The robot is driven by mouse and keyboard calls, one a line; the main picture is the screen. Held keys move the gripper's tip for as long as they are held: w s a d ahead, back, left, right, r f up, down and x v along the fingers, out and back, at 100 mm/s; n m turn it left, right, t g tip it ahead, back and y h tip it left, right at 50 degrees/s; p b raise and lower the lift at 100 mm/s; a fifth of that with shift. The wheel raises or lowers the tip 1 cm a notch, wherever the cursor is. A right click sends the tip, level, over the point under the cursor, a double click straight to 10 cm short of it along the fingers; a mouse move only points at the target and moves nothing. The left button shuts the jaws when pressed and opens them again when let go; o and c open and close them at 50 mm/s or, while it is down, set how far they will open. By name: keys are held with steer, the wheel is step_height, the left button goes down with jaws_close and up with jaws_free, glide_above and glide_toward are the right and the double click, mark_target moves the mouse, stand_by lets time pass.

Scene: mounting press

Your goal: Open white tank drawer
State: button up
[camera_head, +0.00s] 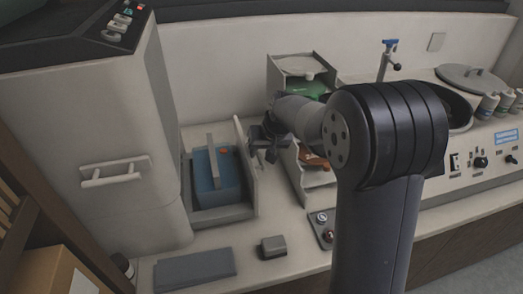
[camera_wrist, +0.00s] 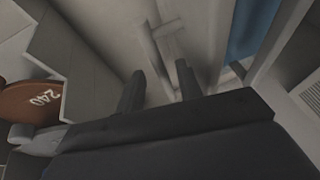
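A white open-topped tray (camera_head: 222,214) holds a blue tank (camera_head: 216,176) and stands beside the tall white cabinet. The tray's upright white panel (camera_head: 245,162) is on its right side. My gripper (camera_head: 262,146) is just right of this panel, near its top. In the wrist view, its two dark fingers (camera_wrist: 158,88) are apart with nothing between them. A pale bar-shaped handle (camera_wrist: 163,38) shows beyond the fingertips, apart from them. A strip of the blue tank (camera_wrist: 245,28) shows at the upper right. The tall cabinet has a white bar handle (camera_head: 114,175) on its front.
A white rack (camera_head: 317,180) with brown discs is close to my gripper's right; a disc marked 240 (camera_wrist: 38,100) shows in the wrist view. A grey block (camera_head: 272,247) and a flat grey pad (camera_head: 194,270) lie in front. A tap (camera_head: 387,58) stands at the back.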

steer(key=shift+f, duration=0.1)
steer(key=shift+c, duration=0.3)
jaws_close()
